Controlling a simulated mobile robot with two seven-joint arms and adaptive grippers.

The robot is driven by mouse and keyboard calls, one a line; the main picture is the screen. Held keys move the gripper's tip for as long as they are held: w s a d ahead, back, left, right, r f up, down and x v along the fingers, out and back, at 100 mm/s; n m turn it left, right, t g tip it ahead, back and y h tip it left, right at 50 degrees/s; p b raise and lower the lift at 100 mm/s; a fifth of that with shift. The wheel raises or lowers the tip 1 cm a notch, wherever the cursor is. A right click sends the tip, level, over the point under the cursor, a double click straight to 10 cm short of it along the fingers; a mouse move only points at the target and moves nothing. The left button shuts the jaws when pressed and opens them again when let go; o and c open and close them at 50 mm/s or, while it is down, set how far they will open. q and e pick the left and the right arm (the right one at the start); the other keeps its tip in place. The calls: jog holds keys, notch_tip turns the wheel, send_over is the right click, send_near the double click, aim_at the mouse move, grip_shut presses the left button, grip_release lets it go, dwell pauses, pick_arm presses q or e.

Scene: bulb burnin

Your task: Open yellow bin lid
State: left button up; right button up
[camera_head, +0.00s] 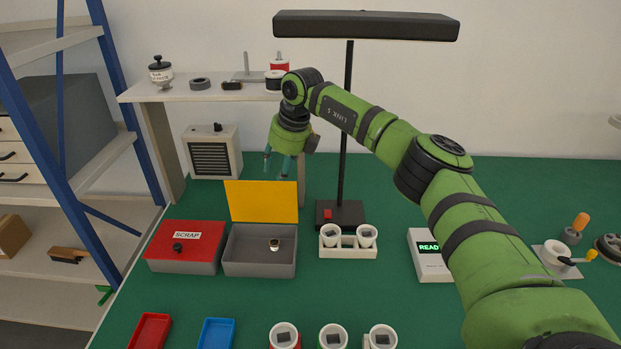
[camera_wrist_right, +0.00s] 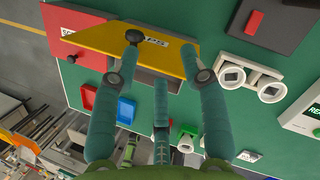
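The yellow lid (camera_head: 262,203) stands upright along the back edge of a grey bin (camera_head: 245,267), so the bin is open. A small metal-and-dark piece (camera_head: 274,244) lies inside. My right gripper (camera_head: 280,160) is just above and behind the lid's top edge, with its fingers pointing down. In the right wrist view the gripper (camera_wrist_right: 162,50) has its fingers spread apart with nothing between them. The yellow lid (camera_wrist_right: 95,34) shows there beyond the fingertips, its black knob (camera_wrist_right: 134,36) beside one fingertip; contact cannot be told. My left gripper is out of view.
A red-lidded scrap bin (camera_head: 188,240) stands left of the grey bin. A lamp post (camera_head: 346,130) and a white two-cup holder (camera_head: 347,251) are to the right. Red (camera_head: 149,331) and blue (camera_head: 216,334) trays lie in front. A shelf (camera_head: 205,91) is behind.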

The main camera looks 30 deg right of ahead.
jog(key=s+d, duration=0.4)
jog(key=s, duration=0.3)
jog(key=shift+s, duration=0.25)
dwell(0.3)
